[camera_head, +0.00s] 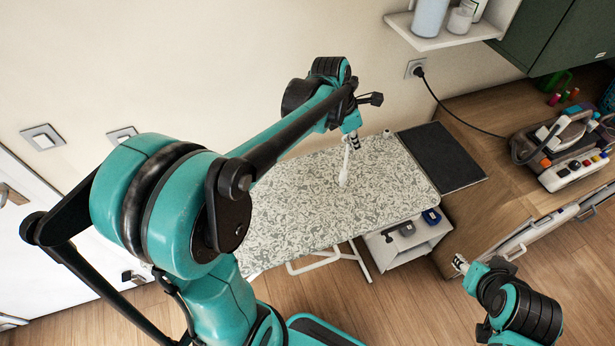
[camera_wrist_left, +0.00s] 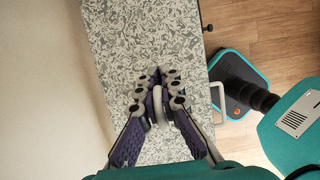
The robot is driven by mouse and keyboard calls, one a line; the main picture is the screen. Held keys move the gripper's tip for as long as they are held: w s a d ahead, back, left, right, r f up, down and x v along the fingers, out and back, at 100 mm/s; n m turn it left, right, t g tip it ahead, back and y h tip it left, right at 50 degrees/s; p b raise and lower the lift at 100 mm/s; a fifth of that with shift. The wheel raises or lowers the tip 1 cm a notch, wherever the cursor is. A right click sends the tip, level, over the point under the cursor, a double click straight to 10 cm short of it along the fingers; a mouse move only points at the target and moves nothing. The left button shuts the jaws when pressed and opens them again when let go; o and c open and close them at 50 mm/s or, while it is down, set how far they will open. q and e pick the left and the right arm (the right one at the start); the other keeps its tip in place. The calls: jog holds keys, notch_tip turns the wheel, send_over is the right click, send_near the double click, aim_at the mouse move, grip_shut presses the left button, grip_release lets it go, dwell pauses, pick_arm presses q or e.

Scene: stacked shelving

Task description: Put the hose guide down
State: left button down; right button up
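The hose guide (camera_head: 345,168) is a thin white rod. In the head view it stands nearly upright over the patterned ironing board (camera_head: 290,215), below my left gripper (camera_head: 352,139). Its lower end is at or just above the cover; I cannot tell whether it touches. In the left wrist view my left gripper (camera_wrist_left: 159,82) has its fingers drawn together around the white hose guide (camera_wrist_left: 159,106), above the board (camera_wrist_left: 150,35). My right gripper (camera_head: 460,264) is at the lower right, away from the board; its fingers are too small to read.
A dark pad (camera_head: 445,157) lies at the board's right end. A wooden counter (camera_head: 500,110) holds a grey appliance (camera_head: 570,150) at the right. A white shelf (camera_head: 440,36) hangs above. A low white unit (camera_head: 408,245) stands beside the board. Most of the board's top is clear.

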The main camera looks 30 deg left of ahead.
pick_arm(q)
jog(key=s+a+f+b, duration=0.1)
jog(key=s+a+f, duration=0.5)
jog(key=a+f, duration=0.3)
jog(key=shift+s+a+f+b, duration=0.25)
jog(key=shift+f+b, duration=0.15)
jog(key=shift+f, duration=0.5)
jog(key=shift+f, duration=0.15)
jog(key=c, duration=1.7)
grip_release()
